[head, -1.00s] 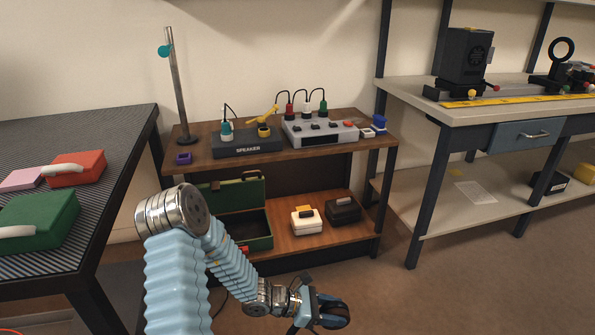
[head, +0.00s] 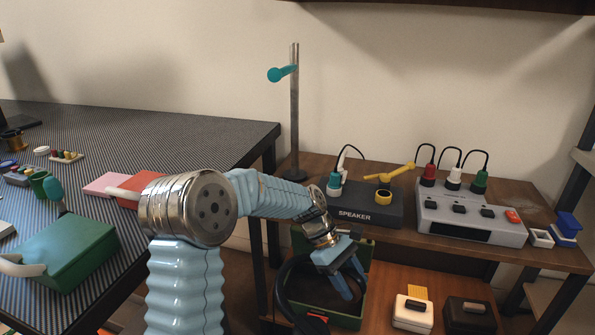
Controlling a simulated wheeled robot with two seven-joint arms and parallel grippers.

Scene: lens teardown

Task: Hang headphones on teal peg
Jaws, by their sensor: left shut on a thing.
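The teal peg (head: 283,74) sticks out to the left near the top of a grey upright pole (head: 294,125) on the brown shelf unit. My left gripper (head: 348,284) is shut on the black headphones (head: 284,296), seen as a dark curved band hanging beside and below the fingers. The headphones are in front of the shelf unit, well below the peg and apart from it. Part of them is hidden behind the gripper or cut off by the bottom edge. My right gripper is not in view.
A speaker box (head: 362,208) and a grey control box (head: 468,216) with plugged cables stand right of the pole. An open green box (head: 352,312) is on the lower shelf behind my gripper. A striped table (head: 180,128) is at left. The wall space around the peg is clear.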

